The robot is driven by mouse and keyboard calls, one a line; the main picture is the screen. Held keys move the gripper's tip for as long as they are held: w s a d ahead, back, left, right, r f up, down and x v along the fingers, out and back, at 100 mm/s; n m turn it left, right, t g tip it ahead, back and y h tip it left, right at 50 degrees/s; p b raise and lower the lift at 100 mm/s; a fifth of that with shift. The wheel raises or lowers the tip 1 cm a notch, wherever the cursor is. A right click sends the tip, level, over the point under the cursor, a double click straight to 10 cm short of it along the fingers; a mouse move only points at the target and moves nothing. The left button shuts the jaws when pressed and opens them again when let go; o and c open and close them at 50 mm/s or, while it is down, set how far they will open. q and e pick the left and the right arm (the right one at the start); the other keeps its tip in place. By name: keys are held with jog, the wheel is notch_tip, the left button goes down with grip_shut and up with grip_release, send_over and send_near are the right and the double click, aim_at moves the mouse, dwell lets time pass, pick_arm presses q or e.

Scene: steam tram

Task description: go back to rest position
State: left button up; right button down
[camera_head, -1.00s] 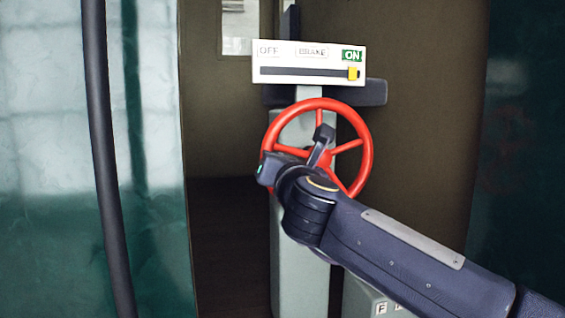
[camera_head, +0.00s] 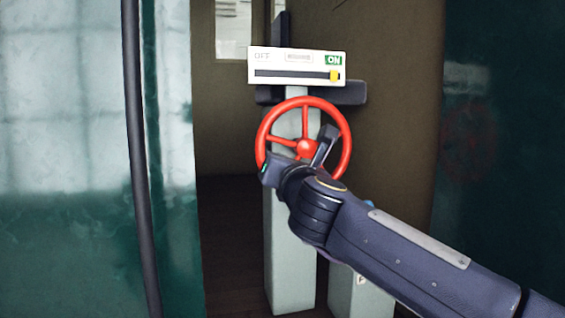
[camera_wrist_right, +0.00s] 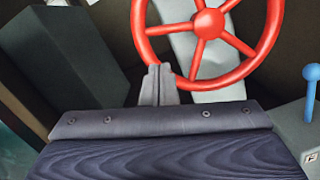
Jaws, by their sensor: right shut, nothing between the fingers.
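My right arm comes in from the lower right in the head view. Its gripper (camera_head: 321,150) is shut and empty and overlaps the lower part of the red brake wheel (camera_head: 346,150) in the picture. In the right wrist view, the fingers (camera_wrist_right: 158,84) stand just below the wheel's rim, and the wheel (camera_wrist_right: 207,24) fills the upper middle. I cannot tell whether they touch it. A brake indicator (camera_head: 290,82) above the wheel has its yellow marker (camera_head: 334,76) at the green ON end. My left gripper is not in view.
The wheel is mounted on a grey pillar (camera_head: 290,260). A lower grey box (camera_head: 358,298) stands to its right, and a blue-knobbed lever (camera_wrist_right: 312,75) shows in the wrist view. A dark vertical pole (camera_head: 138,160) and green-white wall panel are on the left.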

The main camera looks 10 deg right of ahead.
jog(key=s+d+f+m+g+y, duration=0.2)
jog(key=s+f+m+g, duration=0.5)
jog(key=s+f+m, duration=0.9)
jog(key=s+d+f+m+g+y, duration=0.1)
jog(key=s+d+f+m+g, duration=0.4)
jog(key=s+f+m, duration=1.2)
notch_tip(320, 180, down, 8)
jog(key=shift+s+f+m+g+y, duration=0.35)
jog(key=shift+s+g, duration=0.3)
jog(key=shift+g, duration=0.25)
